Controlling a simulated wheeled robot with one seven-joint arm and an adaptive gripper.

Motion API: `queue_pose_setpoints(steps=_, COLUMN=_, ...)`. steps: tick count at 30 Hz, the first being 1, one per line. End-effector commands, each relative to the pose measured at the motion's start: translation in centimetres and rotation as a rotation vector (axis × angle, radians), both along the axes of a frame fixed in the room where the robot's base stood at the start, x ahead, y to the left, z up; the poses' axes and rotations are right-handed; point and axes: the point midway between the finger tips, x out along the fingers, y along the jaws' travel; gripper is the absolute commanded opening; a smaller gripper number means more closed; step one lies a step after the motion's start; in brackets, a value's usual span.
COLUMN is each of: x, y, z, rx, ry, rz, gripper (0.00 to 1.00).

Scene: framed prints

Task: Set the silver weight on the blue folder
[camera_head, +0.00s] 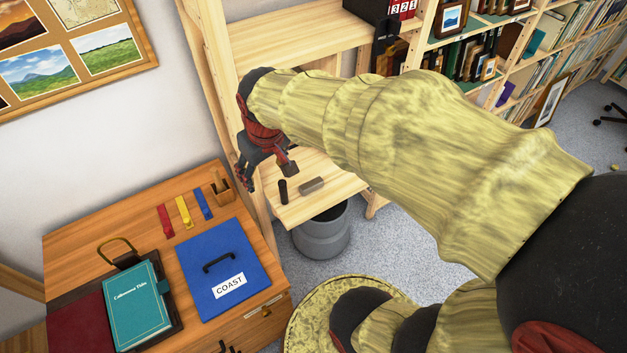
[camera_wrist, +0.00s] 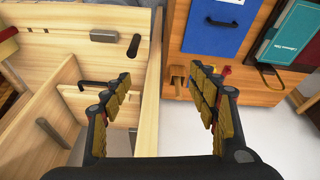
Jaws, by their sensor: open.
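The silver weight (camera_head: 312,185) is a small grey block lying on a pale wooden surface (camera_head: 330,205). It also shows at the upper left of the wrist view (camera_wrist: 104,35). The blue folder (camera_head: 215,250), with a black handle and a COAST label, lies on the brown wooden cabinet. Part of it shows at the top right of the wrist view (camera_wrist: 212,38). My gripper (camera_head: 267,176) is open and empty, near the pale surface and apart from the weight. In the wrist view its fingers (camera_wrist: 160,85) stand wide apart with a pale wooden edge between them.
A black cylinder (camera_head: 283,191) stands or lies beside the weight. Red, yellow (camera_head: 183,212) and blue strips lie behind the folder. A teal book (camera_head: 137,305) lies left of it. A grey bin (camera_head: 322,236) stands below.

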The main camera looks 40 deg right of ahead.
Motion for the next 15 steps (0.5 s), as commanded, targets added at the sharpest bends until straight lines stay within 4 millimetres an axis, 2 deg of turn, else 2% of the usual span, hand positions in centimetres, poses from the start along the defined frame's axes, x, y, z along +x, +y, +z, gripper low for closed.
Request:
queue_pose_setpoints(steps=3, x=2.6, y=-4.2, z=-3.2, rx=0.009, ry=0.078, rz=-0.041, gripper=0.68)
queue_pose_setpoints(steps=7, x=4.4, y=-8.8, z=-7.6, rx=0.025, ry=0.151, rz=-0.077, gripper=0.76)
queue_pose_setpoints(steps=12, x=4.8, y=-14.0, z=-13.8, rx=0.055, ry=0.230, rz=-0.115, gripper=0.85)
queue_pose_setpoints(steps=15, x=4.6, y=-16.1, z=-16.7, rx=0.071, ry=0.259, rz=-0.129, gripper=0.86)
